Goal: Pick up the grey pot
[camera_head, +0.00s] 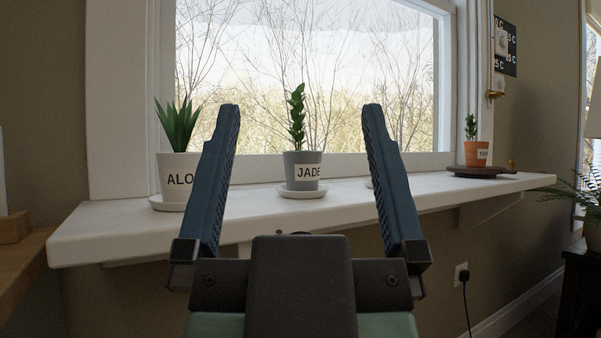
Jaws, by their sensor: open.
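The grey pot (303,184) is labelled JADE and holds an upright green plant (297,118). It stands on a white saucer (302,193) on the white window shelf (120,228). My gripper (300,112) is open and empty, with its two dark blue fingers apart. In the picture the pot and plant show between the fingers, beyond the gripper's body. The fingers do not appear to touch the pot.
A small terracotta pot (477,154) sits on a dark round stand (481,172) at right. The window (340,70) lies behind.

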